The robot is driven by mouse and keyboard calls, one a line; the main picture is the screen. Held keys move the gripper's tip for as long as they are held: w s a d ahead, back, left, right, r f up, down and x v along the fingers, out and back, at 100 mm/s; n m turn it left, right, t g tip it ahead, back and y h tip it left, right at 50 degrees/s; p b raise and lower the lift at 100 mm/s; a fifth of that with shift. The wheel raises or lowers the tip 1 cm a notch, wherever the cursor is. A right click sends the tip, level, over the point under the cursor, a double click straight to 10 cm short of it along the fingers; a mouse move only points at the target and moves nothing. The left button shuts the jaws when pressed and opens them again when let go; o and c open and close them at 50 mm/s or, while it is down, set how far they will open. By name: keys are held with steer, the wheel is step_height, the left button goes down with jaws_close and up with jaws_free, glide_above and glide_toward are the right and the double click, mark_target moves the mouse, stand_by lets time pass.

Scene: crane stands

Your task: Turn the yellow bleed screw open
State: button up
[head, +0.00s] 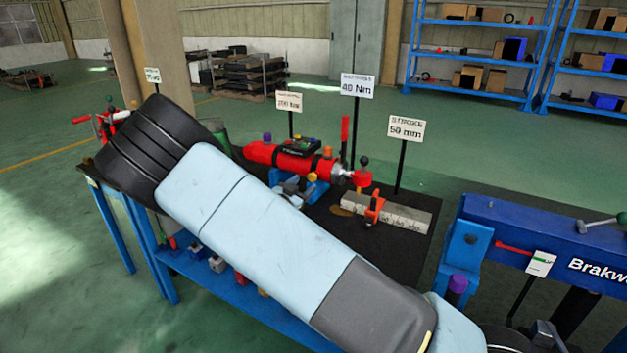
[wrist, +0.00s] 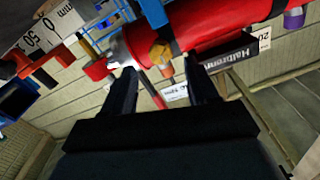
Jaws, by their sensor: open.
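The yellow bleed screw appears as an orange-yellow knob (head: 327,152) on top of the red cylinder (head: 262,153), near its right end. In the wrist view, which is turned roughly upside down, the same orange-yellow knob (wrist: 161,51) sticks out from the red cylinder (wrist: 205,25). My gripper (wrist: 162,67) is open, with its two dark fingers apart. The knob shows between the fingertips in the wrist view; I see no finger closed on it, and its exact depth is unclear. I cannot make out my gripper in the head view.
A purple knob (head: 267,137) sits on the cylinder's left end. A red lever (head: 345,128) stands at its right. Sign posts, such as the 40 Nm sign (head: 358,86), rise behind. A grey block with an orange clamp (head: 374,207) lies to the right. My arm covers much of the bench.

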mark_target(312, 178)
steer(key=shift+x, duration=2.7)
steer(key=c, duration=1)
steer(key=shift+d, duration=0.3)
steer(key=shift+c, duration=0.3)
steer(key=shift+a, duration=0.15)
